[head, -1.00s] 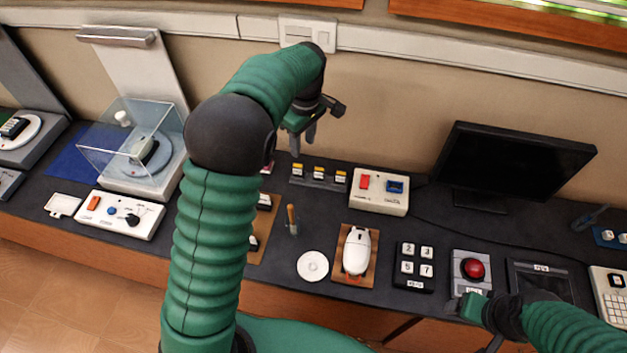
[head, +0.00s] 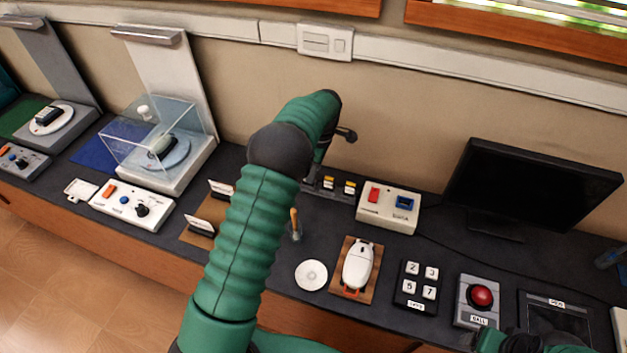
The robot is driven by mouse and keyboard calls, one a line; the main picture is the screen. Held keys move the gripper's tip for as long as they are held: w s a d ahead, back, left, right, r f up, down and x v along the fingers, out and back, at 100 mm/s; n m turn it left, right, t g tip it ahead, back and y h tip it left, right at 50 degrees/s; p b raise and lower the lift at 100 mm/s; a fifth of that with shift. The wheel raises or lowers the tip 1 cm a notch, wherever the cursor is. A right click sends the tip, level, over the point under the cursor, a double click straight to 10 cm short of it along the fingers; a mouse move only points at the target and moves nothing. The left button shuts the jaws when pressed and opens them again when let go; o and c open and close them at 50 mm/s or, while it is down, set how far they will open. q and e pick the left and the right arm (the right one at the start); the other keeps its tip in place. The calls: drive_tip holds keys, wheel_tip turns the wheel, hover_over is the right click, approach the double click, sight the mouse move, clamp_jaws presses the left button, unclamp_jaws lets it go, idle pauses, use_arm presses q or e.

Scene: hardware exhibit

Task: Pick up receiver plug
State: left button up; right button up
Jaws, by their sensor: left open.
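I cannot tell for sure which thing is the receiver plug. Small yellow-and-white blocks (head: 349,188) stand in a dark strip near the back of the bench, partly hidden by my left arm. A white box (head: 387,211) with a red part and a blue part stands right of them. My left gripper (head: 311,178) is open, pointing down just left of the blocks; its fingertips are mostly hidden behind my arm. My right gripper (head: 484,340) is at the bottom edge by the red-button box, and its jaws are not clear.
A white device (head: 358,265) lies on a brown board, beside a white disc (head: 311,274) and an orange-handled tool (head: 295,224). A keypad (head: 416,286), red-button box (head: 479,300) and monitor (head: 540,190) are at right. A clear case (head: 150,145) stands at left.

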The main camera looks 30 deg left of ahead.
use_arm(q)
drive_tip(key=a+f, duration=0.2)
drive_tip(key=f, duration=0.1)
drive_tip(key=shift+f, duration=0.3)
drive_tip(key=shift+w+a+f, duration=0.1)
drive_tip(key=shift+a+f, duration=0.45)
drive_tip(key=shift+a, duration=0.3)
drive_tip(key=shift+d+r, duration=0.15)
drive_tip(key=shift+d, duration=0.1)
drive_tip(key=shift+c, duration=1.3)
drive_tip(key=shift+d+r, duration=0.35)
drive_tip(key=shift+d, duration=0.55)
clamp_jaws()
drive_tip(key=shift+a+f, duration=0.1)
drive_tip(key=shift+a, duration=0.6)
drive_tip(key=shift+d+f, duration=0.1)
drive_tip(key=shift+d, duration=0.2)
use_arm(e)
drive_tip(key=shift+a+r, duration=0.2)
drive_tip(key=shift+a, duration=0.55)
